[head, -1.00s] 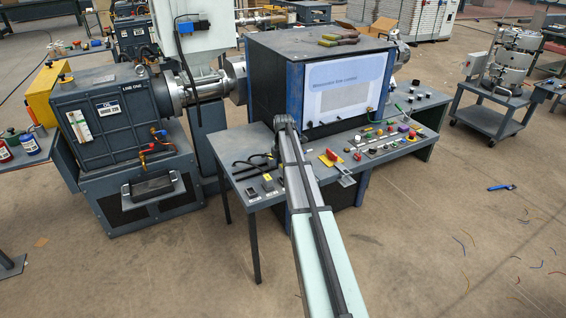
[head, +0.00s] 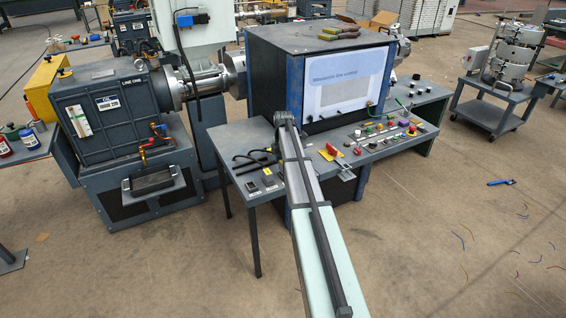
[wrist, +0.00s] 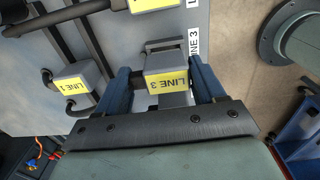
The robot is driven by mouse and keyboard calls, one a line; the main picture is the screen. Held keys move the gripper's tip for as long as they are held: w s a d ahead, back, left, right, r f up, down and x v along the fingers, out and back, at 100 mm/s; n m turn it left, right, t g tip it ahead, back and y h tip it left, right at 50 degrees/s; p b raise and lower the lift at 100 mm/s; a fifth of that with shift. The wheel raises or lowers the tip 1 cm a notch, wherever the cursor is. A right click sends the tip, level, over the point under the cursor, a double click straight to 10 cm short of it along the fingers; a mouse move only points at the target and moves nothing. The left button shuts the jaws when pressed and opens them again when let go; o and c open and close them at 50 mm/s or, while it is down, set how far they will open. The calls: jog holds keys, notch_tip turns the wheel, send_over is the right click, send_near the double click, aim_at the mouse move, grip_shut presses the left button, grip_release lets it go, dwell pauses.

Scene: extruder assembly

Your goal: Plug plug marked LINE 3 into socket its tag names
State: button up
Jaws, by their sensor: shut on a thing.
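In the wrist view, my gripper (wrist: 167,88) has its two blue fingers shut on a grey plug with a yellow LINE 3 tag (wrist: 167,86). A grey block (wrist: 163,60) shows just beyond the held plug, beside a white LINE 3 label (wrist: 193,46) on the grey surface. I cannot tell whether the plug touches or sits in that block. Another grey plug with a yellow LINE 1 tag (wrist: 72,84) is to the left, with a dark cable. In the head view my arm hides the gripper and the held plug.
Another yellow tag (wrist: 150,4) is cut off at the wrist view's top edge. In the head view, the grey bench (head: 226,141) carries dark cables and small grey boxes (head: 252,187) at its left. A control panel with coloured knobs (head: 375,140) lies to the right.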

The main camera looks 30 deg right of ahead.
jog(key=shift+f, duration=0.95)
jog(key=o, duration=1.1)
jog(key=shift+o, duration=0.2)
notch_tip(320, 180, up, 14)
jog(key=shift+s, duration=0.15)
